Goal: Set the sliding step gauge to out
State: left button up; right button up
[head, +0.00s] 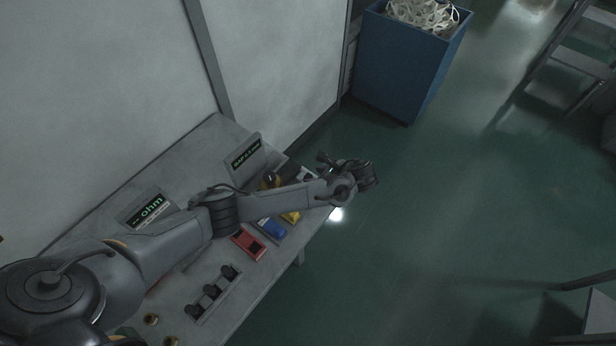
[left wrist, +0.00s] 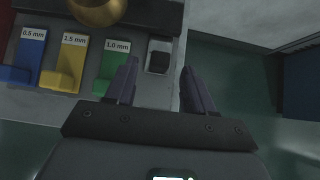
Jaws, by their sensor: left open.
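A pale-framed slot with a black slider block (left wrist: 159,57) lies at the bench's edge in the left wrist view. It may be the sliding step gauge, but no label shows on it, so I cannot tell its setting. My left gripper (left wrist: 160,72) is open and empty, with its two dark fingers on either side of this slot in the picture. I cannot tell the height of the fingers above it. In the head view the left gripper (head: 360,173) is at the bench's far right end, and its fingers are not clear. My right gripper is not in view.
Blue (left wrist: 22,60), yellow (left wrist: 67,70) and green (left wrist: 110,68) gauges lie left of the slot, beside a brass knob (left wrist: 97,9). A red block (head: 248,243) and a black-knobbed panel (head: 213,293) are nearer on the bench.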

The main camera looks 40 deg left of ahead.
aim_at(309, 177)
pick_arm(q)
jog(key=shift+b+x, duration=0.3)
jog(key=shift+x, duration=2.3)
grip_shut()
